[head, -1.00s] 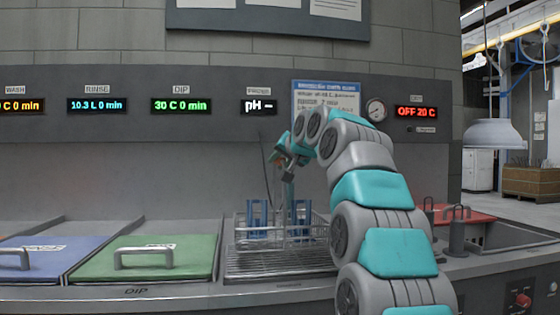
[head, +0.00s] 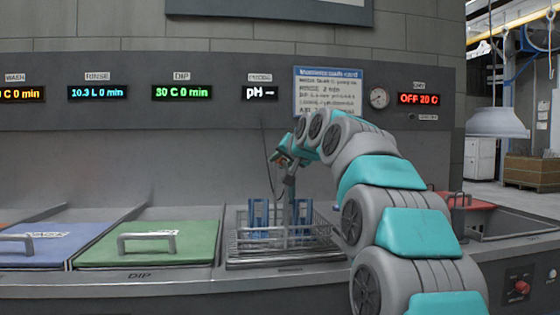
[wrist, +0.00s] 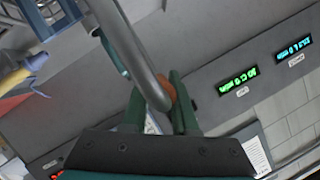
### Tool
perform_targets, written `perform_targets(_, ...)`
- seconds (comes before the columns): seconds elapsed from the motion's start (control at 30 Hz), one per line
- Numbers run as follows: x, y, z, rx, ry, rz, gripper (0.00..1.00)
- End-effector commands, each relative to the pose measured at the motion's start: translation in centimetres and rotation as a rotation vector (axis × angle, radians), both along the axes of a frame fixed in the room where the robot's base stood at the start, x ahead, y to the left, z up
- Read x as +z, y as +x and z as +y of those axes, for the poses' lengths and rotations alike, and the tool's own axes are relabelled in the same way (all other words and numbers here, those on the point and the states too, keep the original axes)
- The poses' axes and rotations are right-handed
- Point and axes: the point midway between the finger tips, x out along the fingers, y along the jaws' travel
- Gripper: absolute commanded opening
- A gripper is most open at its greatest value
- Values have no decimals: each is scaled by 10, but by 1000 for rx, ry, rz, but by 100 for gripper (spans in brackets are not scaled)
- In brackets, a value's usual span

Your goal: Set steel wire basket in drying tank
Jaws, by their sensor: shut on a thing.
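The steel wire basket (head: 318,238) is at the middle of the counter in the head view, with blue pieces standing in it. It is on or just above the ribbed drain tray (head: 285,264); I cannot tell if they touch. My gripper (head: 283,157) is above the basket, at the top of its upright grey handle (head: 291,190). In the wrist view my gripper (wrist: 172,100) is shut on the bent grey handle bar (wrist: 138,58), with an orange part between the fingers. The drying tank (head: 515,224) is at the right under the OFF 20 C display, partly hidden by my arm.
A red lid (head: 466,201) lies at the drying tank's back left. Green (head: 150,245) and blue (head: 48,245) lids with bar handles cover tanks to the left. The wall panel (head: 225,93) rises close behind. A grey lamp-like hood (head: 497,123) hangs at the right.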

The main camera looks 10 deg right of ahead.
Motion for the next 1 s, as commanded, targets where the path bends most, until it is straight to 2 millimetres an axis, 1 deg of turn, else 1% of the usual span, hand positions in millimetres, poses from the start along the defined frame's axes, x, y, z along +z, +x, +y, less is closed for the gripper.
perform_targets(0.07,1,-1,0,-1,1,-6,0)
perform_targets(0.1,1,-1,0,0,0,-5,31)
perform_targets(0.33,0,0,0,0,0,-2,57)
perform_targets(0.63,1,0,0,-1,0,-1,57)
perform_targets(0.73,2,-3,-1,-1,0,-1,57)
perform_targets(0.87,4,-12,-3,-1,0,-1,57)
perform_targets(1.0,12,-30,-7,0,0,-5,57)
